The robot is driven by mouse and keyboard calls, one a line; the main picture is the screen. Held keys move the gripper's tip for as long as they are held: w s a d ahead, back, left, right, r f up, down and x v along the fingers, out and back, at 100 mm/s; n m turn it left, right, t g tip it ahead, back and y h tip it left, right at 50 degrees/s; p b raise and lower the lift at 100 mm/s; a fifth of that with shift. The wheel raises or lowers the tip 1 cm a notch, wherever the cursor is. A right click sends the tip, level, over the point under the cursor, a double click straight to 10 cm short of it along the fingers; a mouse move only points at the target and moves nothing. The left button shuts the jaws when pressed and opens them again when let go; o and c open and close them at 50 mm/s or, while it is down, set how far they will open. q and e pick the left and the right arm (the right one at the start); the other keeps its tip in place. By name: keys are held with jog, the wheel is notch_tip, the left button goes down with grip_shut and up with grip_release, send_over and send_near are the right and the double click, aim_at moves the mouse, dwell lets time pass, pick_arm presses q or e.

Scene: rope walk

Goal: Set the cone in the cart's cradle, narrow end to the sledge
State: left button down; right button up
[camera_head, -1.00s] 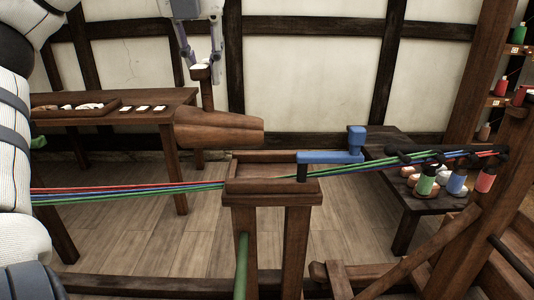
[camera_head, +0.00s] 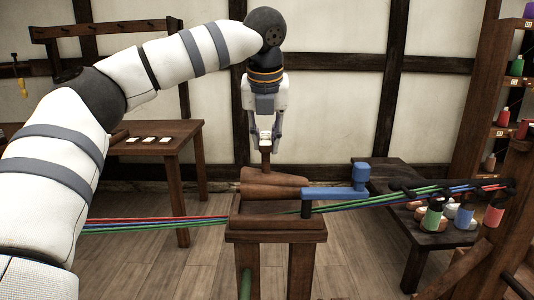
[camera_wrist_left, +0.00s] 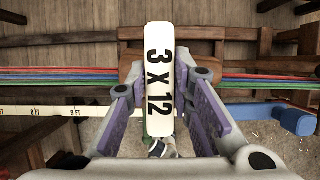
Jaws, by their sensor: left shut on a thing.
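The cone (camera_head: 268,184) is brown grooved wood, lying nearly level with its wide end to the left and narrow end to the right. My left gripper (camera_head: 265,143) is shut on the cone's upright handle (camera_head: 266,160), directly above it. In the left wrist view the handle's pale top label (camera_wrist_left: 160,80) reads "3 X 12" between the fingers. The cone is at the cart's cradle (camera_head: 275,226), a wooden box on posts. The front wall hides the cradle's inside, so I cannot tell whether the cone rests on it. No sledge can be made out. My right gripper is out of view.
A blue lever (camera_head: 335,193) stands at the cradle's right, in front of the cone's narrow end. A table (camera_head: 165,133) with white cards stands behind left.

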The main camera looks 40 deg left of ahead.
aim_at(267, 171)
pick_arm(q)
jog(key=shift+w+f, duration=0.15)
jog(key=shift+f, duration=0.75)
jog(key=shift+w+f, duration=0.1)
jog(key=shift+f, duration=0.75)
jog(key=c, duration=1.4)
grip_release()
jog(key=shift+f, duration=0.1)
jog(key=v, duration=1.2)
